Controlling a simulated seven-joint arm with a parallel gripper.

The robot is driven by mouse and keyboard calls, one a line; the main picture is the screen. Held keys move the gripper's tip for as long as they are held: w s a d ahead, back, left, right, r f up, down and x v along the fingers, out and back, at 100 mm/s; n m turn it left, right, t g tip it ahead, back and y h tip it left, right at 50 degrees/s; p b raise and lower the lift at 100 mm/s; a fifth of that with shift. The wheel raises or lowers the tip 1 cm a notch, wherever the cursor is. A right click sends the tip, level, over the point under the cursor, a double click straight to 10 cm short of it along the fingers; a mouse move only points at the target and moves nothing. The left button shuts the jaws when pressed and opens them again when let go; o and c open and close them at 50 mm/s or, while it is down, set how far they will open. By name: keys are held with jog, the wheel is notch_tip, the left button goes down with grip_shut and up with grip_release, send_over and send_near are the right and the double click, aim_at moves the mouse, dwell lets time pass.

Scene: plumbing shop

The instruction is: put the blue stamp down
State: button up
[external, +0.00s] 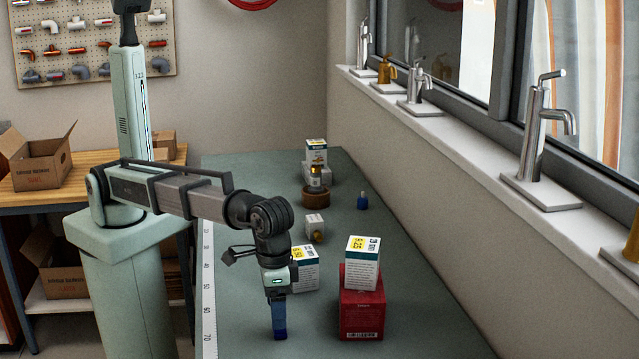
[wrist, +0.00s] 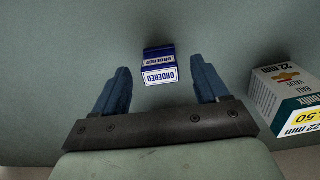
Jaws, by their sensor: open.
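The blue stamp (wrist: 160,64), blue and white with "ORDERED" printed on it, is on the grey-green table between and just beyond my fingertips in the wrist view. In the external view a dark blue piece (external: 280,335) shows at the table directly below my fingers, and it looks like this stamp. My gripper (external: 279,318) points straight down, low over the table near its front. In the wrist view my gripper (wrist: 159,72) has its two blue fingers apart, with gaps between them and the stamp.
A white valve box (wrist: 290,98) stands close on the right in the wrist view. A red box (external: 361,310) with a white box (external: 363,263) on top is right of my gripper. A small blue item (external: 362,202) stands farther back. A ruler strip (external: 208,290) lines the left edge.

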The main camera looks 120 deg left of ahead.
notch_tip(320, 180, up, 8)
jog(key=shift+r, duration=0.2)
